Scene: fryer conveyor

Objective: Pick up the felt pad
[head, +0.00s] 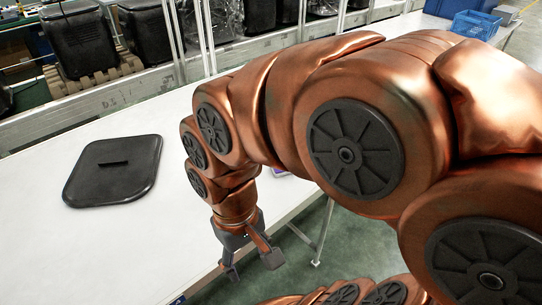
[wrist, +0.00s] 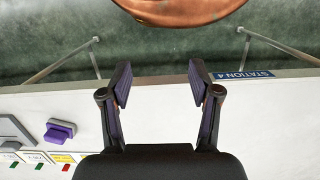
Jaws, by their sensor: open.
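A small purple block with a darker base (wrist: 60,131), which looks like the felt pad, lies on the white table at the left of the wrist view. In the head view only a sliver of purple (head: 279,173) shows past my arm, probably the same block. My gripper (head: 252,266) is open and empty, pointing down by the table's edge. In the wrist view the spread fingers of my gripper (wrist: 160,85) overlap the table edge, to the right of the block and apart from it.
A black square lid with a handle (head: 114,170) lies on the white table (head: 120,252). Colored labels (wrist: 62,157) and a grey panel (wrist: 12,133) are near the block. A "STATION 4" sign (wrist: 243,75) is on the table edge. A blue basket (head: 468,25) stands at the back right.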

